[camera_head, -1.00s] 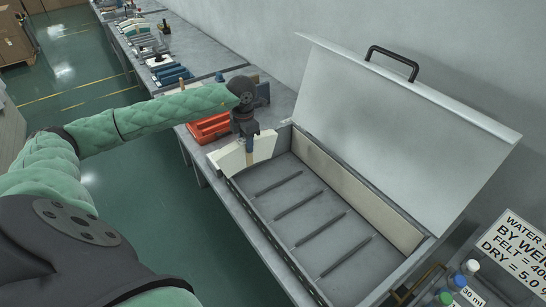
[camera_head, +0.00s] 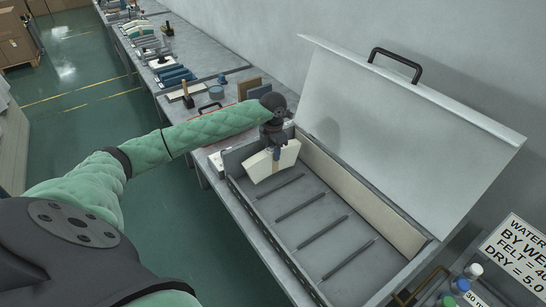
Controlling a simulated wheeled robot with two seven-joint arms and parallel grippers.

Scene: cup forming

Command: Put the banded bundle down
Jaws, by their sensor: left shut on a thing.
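My left gripper (camera_head: 275,152) is shut on a cream, wedge-shaped bundle (camera_head: 262,168), which hangs below the jaws. The bundle is over the far left end of an open grey box (camera_head: 345,238) with several dark bars across its floor. Whether the bundle touches the floor or is held just above it, I cannot tell. A band on the bundle is not clear, as the gripper covers its middle. My right gripper is not in view.
The box's lid (camera_head: 400,130) stands open along the wall side, with a black handle. Bottles (camera_head: 460,284) and a printed sign (camera_head: 515,255) are at the lower right. Tools and blocks (camera_head: 175,75) line the bench beyond. The box floor nearer me is clear.

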